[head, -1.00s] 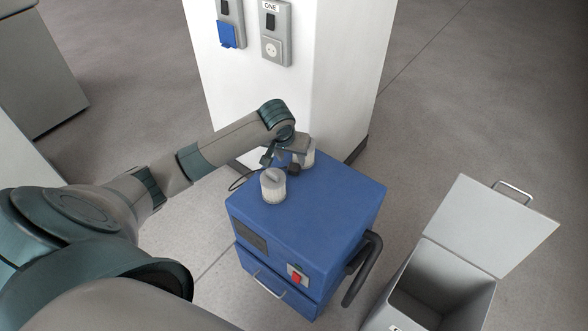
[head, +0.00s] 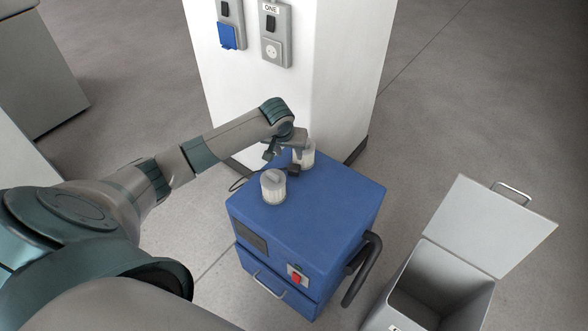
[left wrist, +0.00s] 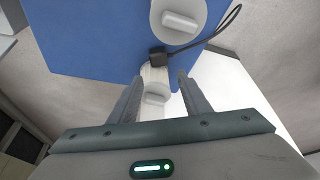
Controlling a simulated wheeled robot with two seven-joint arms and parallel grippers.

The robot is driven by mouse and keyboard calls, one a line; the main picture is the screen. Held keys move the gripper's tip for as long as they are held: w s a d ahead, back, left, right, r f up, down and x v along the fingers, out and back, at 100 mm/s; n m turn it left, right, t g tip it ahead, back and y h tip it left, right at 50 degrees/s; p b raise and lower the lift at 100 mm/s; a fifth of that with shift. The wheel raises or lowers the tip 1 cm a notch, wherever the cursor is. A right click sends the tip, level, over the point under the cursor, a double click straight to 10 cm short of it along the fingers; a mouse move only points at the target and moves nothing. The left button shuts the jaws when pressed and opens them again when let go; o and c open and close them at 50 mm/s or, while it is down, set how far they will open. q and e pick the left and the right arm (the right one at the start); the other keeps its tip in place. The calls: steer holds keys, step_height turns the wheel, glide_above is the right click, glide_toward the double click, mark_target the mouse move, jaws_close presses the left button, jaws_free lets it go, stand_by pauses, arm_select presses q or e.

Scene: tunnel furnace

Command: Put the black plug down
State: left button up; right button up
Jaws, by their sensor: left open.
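The black plug (head: 293,170) rests on top of the blue furnace box (head: 335,195), between two pale round knobs. It also shows in the left wrist view (left wrist: 158,58), with its dark cable curving off to the right. My left gripper (head: 284,151) is open and empty, a little above and behind the plug. In the left wrist view my fingers (left wrist: 159,80) stand apart, with the plug just beyond their tips. My right gripper is in neither view.
The near knob (head: 273,188) and the far knob (head: 304,155) stand close to the plug. A white pillar (head: 290,100) with a socket (head: 272,50) rises behind. An open grey bin (head: 432,283) stands at the right.

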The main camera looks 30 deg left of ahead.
arm_select(q)
glide_above(293, 168)
steer(key=s, duration=0.1)
step_height(293, 168, down, 8)
steer(key=shift+d+r+p, duration=0.15)
steer(key=shift+r+p, duration=0.05)
steer(key=shift+p, duration=0.25)
steer(key=shift+s, duration=0.1)
steer(key=shift+f, duration=0.1)
steer(key=shift+p+x, duration=0.4)
steer(key=shift+x, duration=0.45)
steer(key=x, duration=0.2)
steer(key=shift+d+f, duration=0.15)
steer(key=shift+f, duration=0.45)
